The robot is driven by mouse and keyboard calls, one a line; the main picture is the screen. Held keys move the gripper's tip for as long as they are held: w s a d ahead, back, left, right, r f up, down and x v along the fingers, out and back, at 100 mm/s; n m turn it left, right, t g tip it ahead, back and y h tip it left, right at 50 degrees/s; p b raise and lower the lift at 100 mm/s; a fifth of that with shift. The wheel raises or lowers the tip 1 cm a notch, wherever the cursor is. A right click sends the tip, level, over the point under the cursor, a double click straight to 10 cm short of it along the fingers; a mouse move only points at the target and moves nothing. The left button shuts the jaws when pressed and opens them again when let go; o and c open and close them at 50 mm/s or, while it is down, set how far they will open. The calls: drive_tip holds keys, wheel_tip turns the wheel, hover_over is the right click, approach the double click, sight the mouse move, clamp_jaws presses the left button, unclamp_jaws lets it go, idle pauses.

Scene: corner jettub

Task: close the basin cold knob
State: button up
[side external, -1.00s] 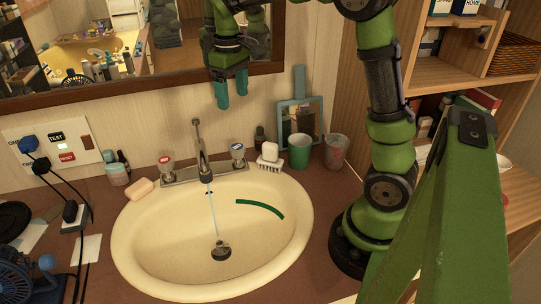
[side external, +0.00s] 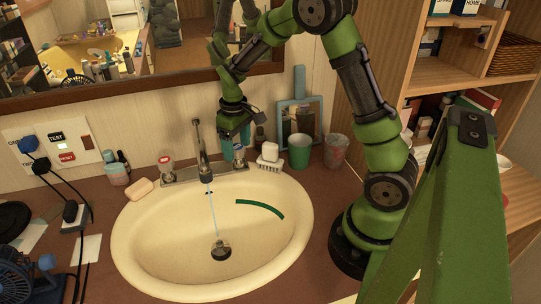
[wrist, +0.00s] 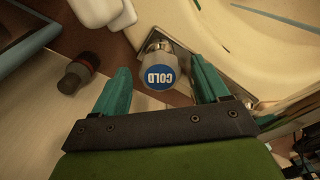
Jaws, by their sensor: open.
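The basin cold knob (wrist: 160,72) has a blue cap marked COLD and shows in the wrist view between my two fingers. In the side view the cold knob (side external: 240,163) is partly hidden by my fingers. My gripper (side external: 234,150) is above and around the knob, pointing down, with its teal fingers apart. In the wrist view my gripper (wrist: 160,85) has one finger on each side of the knob, with visible gaps. Whether a finger touches it cannot be told. Water runs from the faucet (side external: 203,150) into the basin (side external: 150,240).
The hot knob (side external: 166,168) is left of the faucet. A small dark bottle (wrist: 75,77) is close to my left finger in the wrist view. The mirror (side external: 180,75) is behind.

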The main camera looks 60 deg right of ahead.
drive_tip(key=c, duration=1.1)
drive_tip(key=shift+o, duration=0.2)
drive_tip(key=shift+m, duration=3.2)
drive_tip(key=o, duration=1.1)
drive_tip(key=shift+c, duration=0.2)
